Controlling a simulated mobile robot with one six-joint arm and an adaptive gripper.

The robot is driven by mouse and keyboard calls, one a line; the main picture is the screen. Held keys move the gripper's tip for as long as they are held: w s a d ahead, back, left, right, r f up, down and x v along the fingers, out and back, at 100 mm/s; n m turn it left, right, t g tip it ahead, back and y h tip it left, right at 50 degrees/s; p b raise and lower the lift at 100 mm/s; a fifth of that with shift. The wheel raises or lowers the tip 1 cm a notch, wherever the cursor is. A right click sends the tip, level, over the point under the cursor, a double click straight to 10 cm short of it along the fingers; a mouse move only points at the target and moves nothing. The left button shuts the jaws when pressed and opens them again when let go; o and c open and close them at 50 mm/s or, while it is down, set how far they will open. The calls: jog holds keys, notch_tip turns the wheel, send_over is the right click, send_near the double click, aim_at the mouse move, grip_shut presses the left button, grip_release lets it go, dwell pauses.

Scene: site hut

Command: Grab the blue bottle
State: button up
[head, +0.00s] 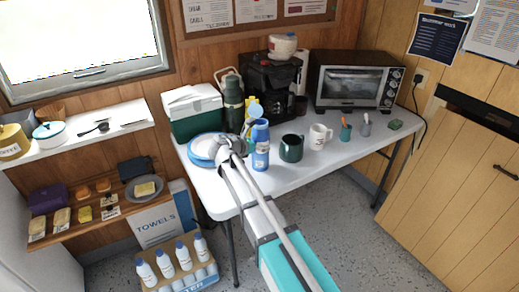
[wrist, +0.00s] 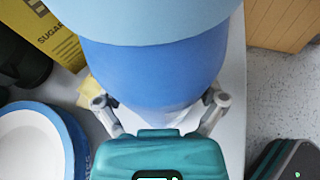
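The blue bottle (head: 260,148) stands upright near the front edge of the white table, with a lighter blue upper part. In the wrist view the bottle (wrist: 155,75) fills the upper middle, very close to my gripper. My gripper (wrist: 160,103) has its two grey fingers spread wide, one on each side of the bottle's lower part in the picture. I cannot tell whether either finger touches it. In the head view my gripper (head: 238,147) is just left of the bottle, and my arm hides part of the table.
Blue-rimmed plates (head: 203,148) lie left of the gripper. A dark green mug (head: 291,148) stands close right of the bottle, with a white mug (head: 320,136) beyond. A green flask (head: 232,103) and coffee maker (head: 268,84) stand behind. A yellow sugar packet (wrist: 62,42) is nearby.

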aim_at(260, 137)
jog(key=c, duration=0.6)
jog(key=shift+c, duration=0.2)
jog(key=shift+r+p, duration=0.4)
jog(key=shift+r+p, duration=1.15)
jog(key=s+r+p, duration=0.1)
jog(key=r+p, duration=0.1)
jog(key=s+r+p, duration=0.2)
jog(key=s+a+r+p, duration=0.1)
jog(key=s+r+p, duration=0.1)
jog(key=shift+a+r, duration=0.1)
jog(key=shift+r, duration=0.1)
jog(key=s+a+r+p, duration=0.2)
jog(key=s+r+p, duration=0.1)
jog(key=s, duration=0.5)
jog(key=shift+s+r+p, duration=0.2)
jog(key=shift+p, duration=0.25)
jog(key=shift+a, duration=0.15)
